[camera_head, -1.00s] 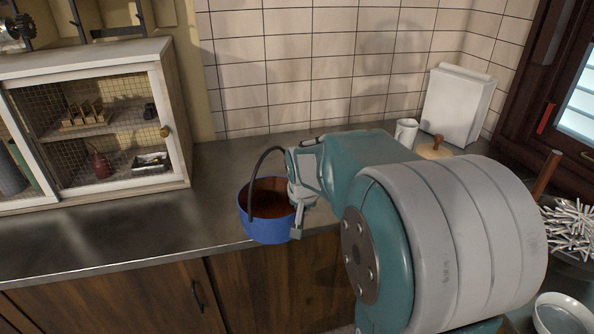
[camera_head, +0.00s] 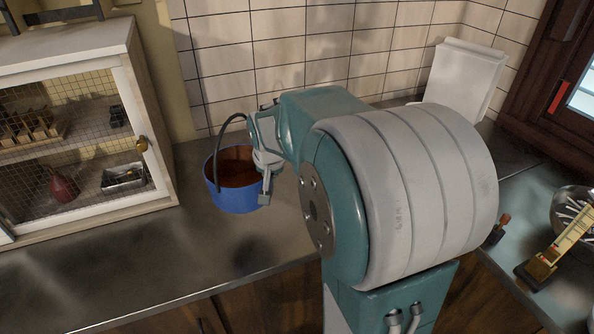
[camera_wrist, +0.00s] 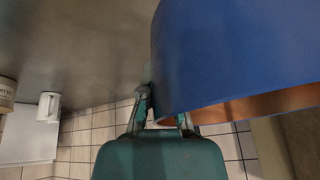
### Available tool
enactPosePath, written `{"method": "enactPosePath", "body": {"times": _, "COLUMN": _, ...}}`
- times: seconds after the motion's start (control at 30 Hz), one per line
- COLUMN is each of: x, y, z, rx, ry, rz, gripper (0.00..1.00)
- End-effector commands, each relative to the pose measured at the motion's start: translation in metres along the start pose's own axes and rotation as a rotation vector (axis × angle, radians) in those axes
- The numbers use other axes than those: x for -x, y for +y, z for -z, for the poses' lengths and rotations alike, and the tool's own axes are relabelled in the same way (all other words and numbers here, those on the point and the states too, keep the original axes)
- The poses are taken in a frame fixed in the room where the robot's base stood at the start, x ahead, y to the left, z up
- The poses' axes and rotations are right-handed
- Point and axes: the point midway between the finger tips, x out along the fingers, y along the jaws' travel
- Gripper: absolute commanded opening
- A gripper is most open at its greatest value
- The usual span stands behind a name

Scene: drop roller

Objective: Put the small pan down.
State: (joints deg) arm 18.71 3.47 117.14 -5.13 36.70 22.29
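The small pan (camera_head: 236,198) is blue outside and brown inside, with a dark arched handle. It is upright in the head view, above the metal counter, with a dark shadow below it on the counter. My gripper (camera_head: 266,185) is at its right side, shut on its wall. In the wrist view the pan (camera_wrist: 240,60) fills the upper right, and my gripper (camera_wrist: 165,108) has one finger on each side of the rim. The fingertips are partly hidden by the pan.
The metal counter (camera_head: 160,270) is bare below and left of the pan. A white mesh-fronted cabinet (camera_head: 150,110) stands to the left, and a tiled wall (camera_head: 225,75) is behind. A white mug (camera_wrist: 48,106) and white box (camera_head: 465,80) stand beyond my arm. A bowl (camera_head: 572,205) is at right.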

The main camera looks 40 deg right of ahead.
Motion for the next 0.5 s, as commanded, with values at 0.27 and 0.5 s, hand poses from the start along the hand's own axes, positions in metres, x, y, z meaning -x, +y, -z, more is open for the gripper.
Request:
{"method": "enactPosePath", "body": {"times": 0.27, "x": -0.031, "y": 0.037, "z": 0.025, "rx": -0.009, "ry": -0.001, "rz": -0.002, "gripper": 0.0}}
{"method": "enactPosePath", "body": {"times": 0.5, "x": -0.062, "y": 0.07, "z": 0.048, "rx": -0.006, "ry": -0.001, "rz": -0.002, "gripper": 0.0}}
